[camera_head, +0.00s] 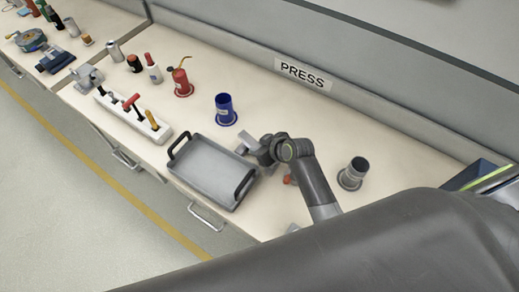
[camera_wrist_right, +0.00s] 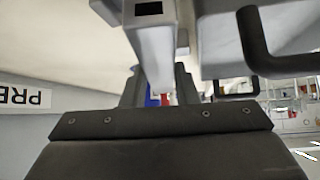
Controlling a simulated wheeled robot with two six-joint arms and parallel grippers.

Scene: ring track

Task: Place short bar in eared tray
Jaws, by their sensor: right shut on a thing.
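The eared tray (camera_head: 205,187) is a grey, shallow tray with two black handles, flat on the bench. One black handle (camera_wrist_right: 256,42) shows at the upper right in the right wrist view. My right gripper (camera_head: 257,152) is beside the tray's right rear corner. It is shut on the short bar (camera_wrist_right: 155,45), a light grey square tube whose open end faces the wrist camera. In the head view only a small pale part of the bar (camera_head: 245,142) shows, partly hidden by the gripper. My left gripper is not in view.
A blue cup (camera_head: 225,108) stands behind the tray, with a red oil can (camera_head: 182,84) beyond it. A white holder (camera_head: 132,114) with several tools is left of the tray. A grey cup (camera_head: 353,172) stands to the right of my right arm.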

